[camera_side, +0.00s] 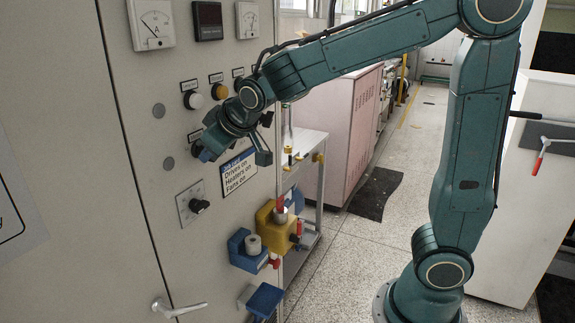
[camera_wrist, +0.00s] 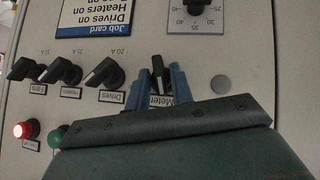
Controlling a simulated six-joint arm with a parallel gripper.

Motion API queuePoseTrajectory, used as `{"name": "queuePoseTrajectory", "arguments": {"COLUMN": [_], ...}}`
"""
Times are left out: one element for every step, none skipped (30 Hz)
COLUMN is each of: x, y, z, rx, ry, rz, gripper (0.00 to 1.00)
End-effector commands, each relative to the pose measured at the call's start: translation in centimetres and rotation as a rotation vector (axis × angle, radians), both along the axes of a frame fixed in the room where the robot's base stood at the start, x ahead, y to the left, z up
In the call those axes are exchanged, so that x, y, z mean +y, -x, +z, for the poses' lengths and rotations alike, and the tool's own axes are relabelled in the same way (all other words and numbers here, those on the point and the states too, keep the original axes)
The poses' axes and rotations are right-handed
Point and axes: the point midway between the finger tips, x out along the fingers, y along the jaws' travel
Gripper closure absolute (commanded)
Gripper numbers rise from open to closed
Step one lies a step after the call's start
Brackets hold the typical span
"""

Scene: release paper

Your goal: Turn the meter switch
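The meter switch (camera_wrist: 158,67) is a black knob with a pale pointer line on the panel, near the middle of the wrist view. Its label "Meter" shows upside down just below it. My gripper (camera_wrist: 160,80) has its two blue fingers on either side of this knob, with narrow gaps visible, so it looks open around the knob. Whether a finger touches it is unclear. In the side view my gripper (camera_side: 203,151) is close to the panel below the row of buttons, and the arm hides the meter switch there.
Three similar black switches, the nearest labelled Drives (camera_wrist: 104,72), sit left in the wrist view. A lit red button (camera_wrist: 24,130) and a green one (camera_wrist: 57,137) are below. A job card (camera_side: 240,171) and a dial (camera_side: 198,206) are below my gripper.

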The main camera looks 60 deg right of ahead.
Motion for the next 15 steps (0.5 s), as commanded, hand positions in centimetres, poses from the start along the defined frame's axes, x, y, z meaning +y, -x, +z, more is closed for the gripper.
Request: {"name": "queuePoseTrajectory", "arguments": {"x": [-0.04, -0.04, -0.05, -0.07, -0.09, -0.1, -0.12, -0.15, -0.23, -0.23, -0.25, -0.3, -0.34, -0.32, -0.38], "y": [0.01, 0.01, 0.01, 0.01, 0.01, 0.01, 0.0, 0.0, -0.01, -0.01, -0.02, -0.03, -0.04, -0.04, -0.04], "z": [0.02, 0.03, 0.03, 0.02, 0.03, 0.03, 0.03, 0.02, 0.02, 0.02, 0.02, 0.0, 0.01, 0.0, -0.01], "rx": [0.0, 0.0, 0.0, -0.001, -0.001, -0.001, -0.001, -0.001, 0.0, 0.0, 0.0, 0.0, -0.001, 0.0, 0.001], "ry": [0.0, 0.0, 0.0, -0.002, -0.005, -0.01, -0.017, -0.024, -0.036, -0.047, -0.059, -0.078, -0.092, -0.106, -0.127], "rz": [-0.001, -0.001, -0.001, -0.002, -0.002, -0.003, -0.003, -0.003, -0.005, -0.004, -0.006, -0.006, -0.007, -0.006, -0.007], "gripper": [1.0, 1.0, 1.0, 1.0, 1.0, 1.0, 1.0, 1.0, 1.0, 1.0, 1.0, 1.0, 1.0, 1.0, 1.0]}}
